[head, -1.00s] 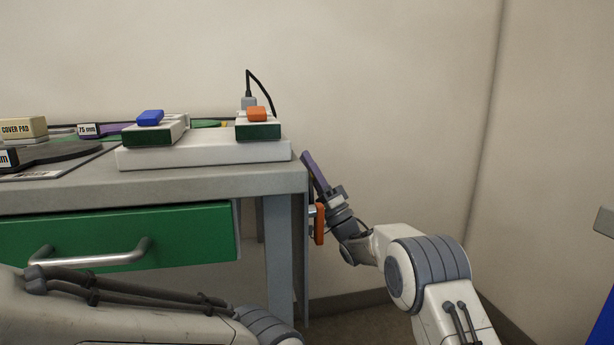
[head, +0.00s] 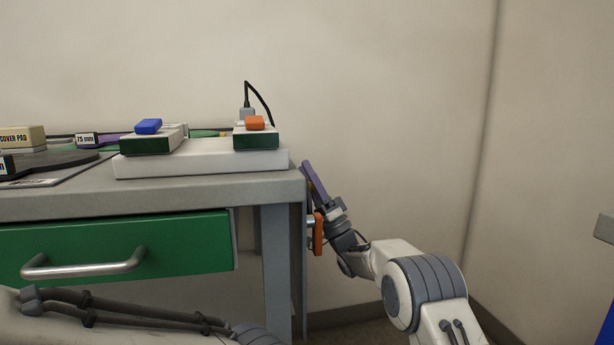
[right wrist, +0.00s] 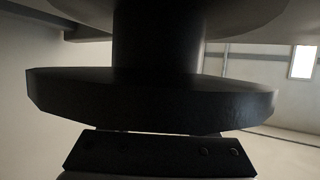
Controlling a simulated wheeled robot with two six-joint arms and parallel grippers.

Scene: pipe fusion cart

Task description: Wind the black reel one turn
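A large black spool shape (right wrist: 150,100), with a round flange and a thick hub, fills most of the right wrist view and looks like the black reel. I cannot make out the reel in the head view. My right gripper (head: 316,190) is at the cart's right end, close to the worktop corner. A purple bar (head: 314,182) shows at its tip; I cannot tell whether it is held. Its fingers cannot be told apart, so open or shut is unclear. My left gripper is out of view; only part of my left arm shows at the bottom left.
An orange part (head: 318,234) hangs on the cart's side just below my right gripper. The grey worktop (head: 210,190) holds a white block (head: 200,158) with blue and orange pieces. A green drawer (head: 180,235) is below. The wall stands behind; open room lies right of the cart.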

